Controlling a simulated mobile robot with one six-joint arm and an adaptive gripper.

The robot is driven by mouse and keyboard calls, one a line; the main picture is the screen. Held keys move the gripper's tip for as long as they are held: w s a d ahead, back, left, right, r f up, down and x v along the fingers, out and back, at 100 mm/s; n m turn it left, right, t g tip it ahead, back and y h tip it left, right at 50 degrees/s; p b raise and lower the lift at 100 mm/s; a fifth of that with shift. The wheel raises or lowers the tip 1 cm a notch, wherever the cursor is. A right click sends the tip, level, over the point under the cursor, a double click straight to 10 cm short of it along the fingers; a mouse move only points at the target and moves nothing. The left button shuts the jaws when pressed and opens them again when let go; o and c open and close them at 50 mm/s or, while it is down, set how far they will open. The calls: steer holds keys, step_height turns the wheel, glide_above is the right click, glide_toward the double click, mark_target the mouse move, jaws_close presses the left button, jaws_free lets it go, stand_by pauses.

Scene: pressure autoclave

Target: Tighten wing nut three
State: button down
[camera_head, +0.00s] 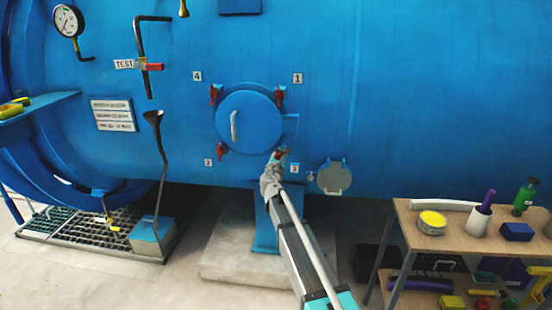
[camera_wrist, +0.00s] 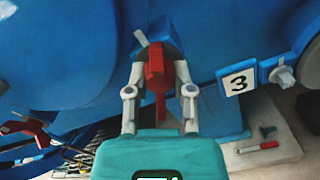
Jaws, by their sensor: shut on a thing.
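Wing nut three is the red wing nut (camera_wrist: 155,70) beside the label 3 (camera_wrist: 237,83) in the wrist view. My gripper (camera_wrist: 159,92) is shut on it, one finger on each side. In the head view my gripper (camera_head: 274,170) is at the lower right of the round blue hatch (camera_head: 250,115), and it largely hides this nut. The label 3 (camera_head: 294,169) stands just right of it. Other red wing nuts show at the hatch's upper left (camera_head: 214,95), upper right (camera_head: 280,96) and lower left (camera_head: 221,150).
A round grey cover (camera_head: 334,178) hangs open to the right of the hatch. A wooden shelf table (camera_head: 455,235) with several items stands at the lower right. A funnel (camera_head: 153,118) on a bent pipe stands left. A red-and-white pen-like item (camera_wrist: 258,147) lies on the pale slab below.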

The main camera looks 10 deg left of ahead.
steer(key=m, duration=0.4)
steer(key=shift+s+a+m, duration=0.1)
steer(key=shift+a+m, duration=0.05)
steer(key=shift+m, duration=0.15)
steer(key=m, duration=0.4)
steer(key=shift+r+m, duration=0.1)
steer(key=shift+m, duration=0.2)
steer(key=m, duration=0.3)
steer(key=shift+r+m, duration=0.1)
steer(key=shift+m, duration=0.2)
steer(key=m, duration=0.4)
steer(key=shift+r+m+p, duration=0.1)
steer(key=shift+m+p, duration=0.2)
steer(key=m, duration=0.3)
steer(key=shift+m, duration=0.3)
steer(key=m, duration=0.3)
steer(key=shift+r+m, duration=0.1)
steer(key=shift+m, duration=0.2)
steer(key=m, duration=0.6)
steer(key=shift+d, duration=0.25)
